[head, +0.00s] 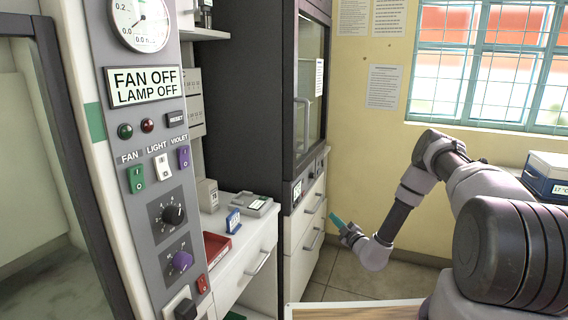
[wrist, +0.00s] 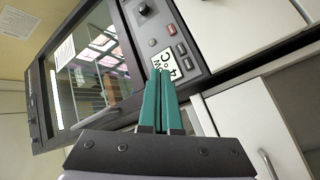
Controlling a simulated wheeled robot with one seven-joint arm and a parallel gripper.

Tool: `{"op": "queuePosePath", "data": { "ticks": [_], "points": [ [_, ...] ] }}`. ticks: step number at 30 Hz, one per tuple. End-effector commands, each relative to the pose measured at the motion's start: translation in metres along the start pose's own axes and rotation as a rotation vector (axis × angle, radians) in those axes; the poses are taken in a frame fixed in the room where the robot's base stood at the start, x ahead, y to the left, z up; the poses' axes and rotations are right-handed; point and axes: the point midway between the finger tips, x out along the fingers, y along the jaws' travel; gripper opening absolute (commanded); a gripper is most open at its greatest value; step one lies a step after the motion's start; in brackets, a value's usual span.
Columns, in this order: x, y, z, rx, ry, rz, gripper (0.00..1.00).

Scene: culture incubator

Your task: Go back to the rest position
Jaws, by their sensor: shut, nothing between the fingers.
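My gripper (head: 338,223) is in the right half of the head view, held in the air in front of the drawers below the dark-framed incubator (head: 290,120). In the wrist view its two teal fingers (wrist: 161,102) are together, with nothing between them. The wrist view is turned on its side and shows the incubator's glass door (wrist: 88,70) and its control panel with a display (wrist: 166,60). The fingertips appear in front of this panel; the exact gap cannot be told. The arm is bent at the elbow.
A tall grey control panel (head: 155,170) with switches and knobs stands at the left. White drawers (head: 303,225) and a counter with a red tray (head: 216,247) lie beyond it. A blue and white box (head: 548,178) stands at the right. Tiled floor (head: 345,280) shows below my gripper.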

Motion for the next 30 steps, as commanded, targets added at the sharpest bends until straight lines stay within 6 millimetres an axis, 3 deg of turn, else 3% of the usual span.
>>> {"op": "queuePosePath", "data": {
  "ticks": [8, 14, 20, 23, 30],
  "points": [
    [0.015, 0.025, -0.036, -0.120, 0.114, -0.039, 0.00],
    [0.028, 0.053, -0.082, -0.273, 0.253, -0.077, 0.00],
    [0.034, 0.091, -0.151, -0.523, 0.464, -0.124, 0.00],
    [0.029, 0.113, -0.199, -0.714, 0.616, -0.149, 0.00],
    [-0.011, 0.156, -0.300, -1.212, 0.986, -0.177, 0.00]
  ]
}}
